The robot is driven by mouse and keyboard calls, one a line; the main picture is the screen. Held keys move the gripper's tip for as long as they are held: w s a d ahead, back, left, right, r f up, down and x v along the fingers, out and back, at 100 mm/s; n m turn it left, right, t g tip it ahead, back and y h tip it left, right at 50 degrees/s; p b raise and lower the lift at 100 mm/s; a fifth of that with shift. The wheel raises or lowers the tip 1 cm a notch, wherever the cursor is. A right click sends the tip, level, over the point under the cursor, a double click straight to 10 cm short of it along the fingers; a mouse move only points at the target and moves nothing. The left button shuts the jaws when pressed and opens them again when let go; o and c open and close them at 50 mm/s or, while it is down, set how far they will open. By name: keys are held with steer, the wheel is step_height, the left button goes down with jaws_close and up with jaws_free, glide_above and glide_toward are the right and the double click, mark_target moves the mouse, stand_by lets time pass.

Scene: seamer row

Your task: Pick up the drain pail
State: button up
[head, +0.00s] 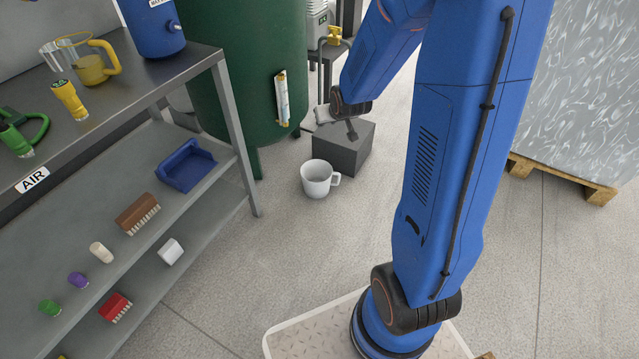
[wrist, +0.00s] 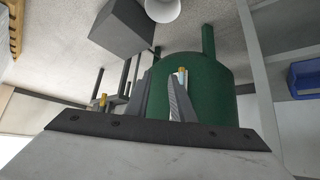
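The drain pail is a small white-grey pail (head: 317,179) with a side handle, standing upright on the concrete floor in front of a dark grey block. In the wrist view the pail (wrist: 162,8) shows at the top edge, partly cut off. My gripper (wrist: 160,92) appears in the wrist view with its two fingers apart and nothing between them; the green tank shows behind the gap. In the head view the arm's end hangs near the grey block, above and behind the pail in the picture. The gripper is apart from the pail.
The grey block (head: 344,148) stands close behind the pail. A green tank (head: 240,75) is at the back left. A metal shelf bench (head: 218,100) with jugs and brushes fills the left. A pallet (head: 562,180) with a wrapped load is at right. Floor before the pail is clear.

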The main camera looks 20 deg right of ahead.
steer(key=w+d+f+t, duration=0.1)
steer(key=w+d+f, duration=0.15)
steer(key=f, duration=0.35)
steer(key=w+d+f, duration=0.1)
steer(key=w+f, duration=0.3)
steer(key=f, duration=0.1)
steer(key=m+t+h, duration=0.2)
steer(key=m+t, duration=0.1)
steer(key=t, duration=0.1)
glide_above(338, 183)
steer(key=s+a, duration=0.3)
steer(key=s, duration=1.2)
step_height(338, 183, down, 34)
steer(key=x, duration=1.7)
steer(key=shift+w+a+f, duration=0.1)
steer(key=shift+a+f, duration=0.05)
steer(key=shift+f, duration=0.2)
jaws_close()
